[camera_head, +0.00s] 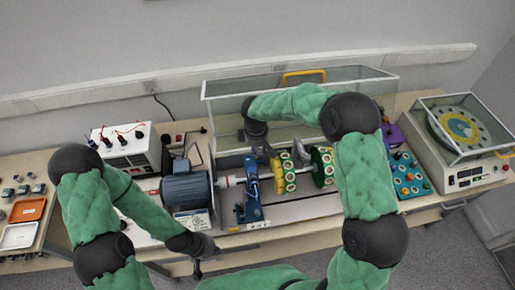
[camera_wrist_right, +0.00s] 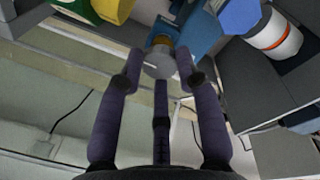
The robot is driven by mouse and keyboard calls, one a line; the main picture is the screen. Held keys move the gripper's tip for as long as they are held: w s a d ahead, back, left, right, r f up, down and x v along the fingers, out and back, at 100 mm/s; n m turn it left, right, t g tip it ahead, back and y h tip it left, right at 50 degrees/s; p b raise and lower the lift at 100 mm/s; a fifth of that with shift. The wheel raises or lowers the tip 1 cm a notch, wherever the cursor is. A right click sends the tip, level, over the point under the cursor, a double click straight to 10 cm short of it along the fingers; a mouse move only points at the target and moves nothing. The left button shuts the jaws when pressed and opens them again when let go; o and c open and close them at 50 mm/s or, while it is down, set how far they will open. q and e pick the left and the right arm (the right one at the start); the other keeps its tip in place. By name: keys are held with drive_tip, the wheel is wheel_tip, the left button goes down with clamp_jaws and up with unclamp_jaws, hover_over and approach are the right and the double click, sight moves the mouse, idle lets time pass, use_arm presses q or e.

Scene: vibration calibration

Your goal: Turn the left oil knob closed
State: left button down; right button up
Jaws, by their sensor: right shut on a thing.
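A small grey round oil knob (camera_wrist_right: 157,63) with a brass fitting sits on a blue bearing block (camera_wrist_right: 196,30) in the right wrist view. My right gripper (camera_wrist_right: 162,78) has its dark fingers around the knob and is shut on it. In the head view my right gripper (camera_head: 259,146) reaches down behind the blue bearing block (camera_head: 251,208), and the knob is hidden there. I take this knob to be the left one; a second oil knob cannot be made out. My left gripper (camera_head: 198,262) hangs at the table's front edge, apart from the rig; its fingers are too small to read.
A blue-grey motor (camera_head: 186,192) stands left of the block, and yellow-green discs (camera_head: 284,172) and green discs (camera_head: 322,166) stand right of it. A clear guard with a yellow handle (camera_head: 304,77) is behind. A teal control panel (camera_head: 407,176) lies to the right.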

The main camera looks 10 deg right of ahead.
drive_tip(key=shift+f, duration=0.1)
drive_tip(key=o, duration=1.1)
drive_tip(key=shift+o, duration=0.2)
wheel_tip(320, 180, up, 12)
drive_tip(key=s, duration=0.1)
drive_tip(key=shift+a, duration=0.4)
drive_tip(key=shift+s+f, duration=0.1)
